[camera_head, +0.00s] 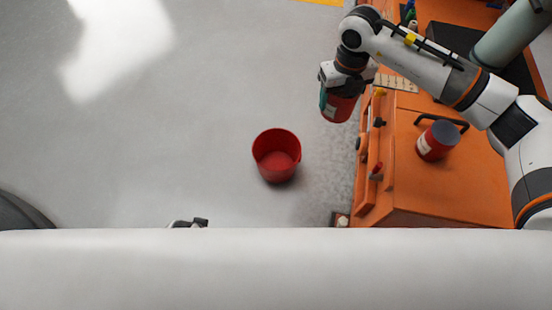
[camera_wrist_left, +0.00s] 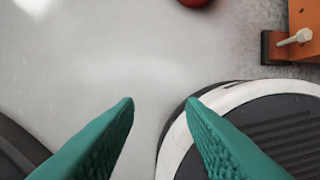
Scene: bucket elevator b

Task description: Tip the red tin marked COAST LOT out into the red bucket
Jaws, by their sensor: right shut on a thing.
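The red bucket (camera_head: 277,168) stands open-topped on the grey floor left of the orange cabinet, and looks empty inside. My right gripper (camera_head: 336,95) is shut on a red tin (camera_head: 338,110), held to the upper right of the bucket, apart from it, beside the cabinet's left edge. A pale label patch shows on the tin, too small to read. A second red tin (camera_head: 434,143) with a dark top and pale label stands on the cabinet. My left gripper (camera_wrist_left: 160,102) is open and empty in the left wrist view. A red rounded thing (camera_wrist_left: 195,2) shows at that view's top edge.
The orange cabinet (camera_head: 440,190) fills the right side, with knobs and handles along its left edge and a dark handle on top. A grey-green cylinder (camera_head: 510,38) lies at the upper right. The floor (camera_head: 150,150) left of the bucket is clear.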

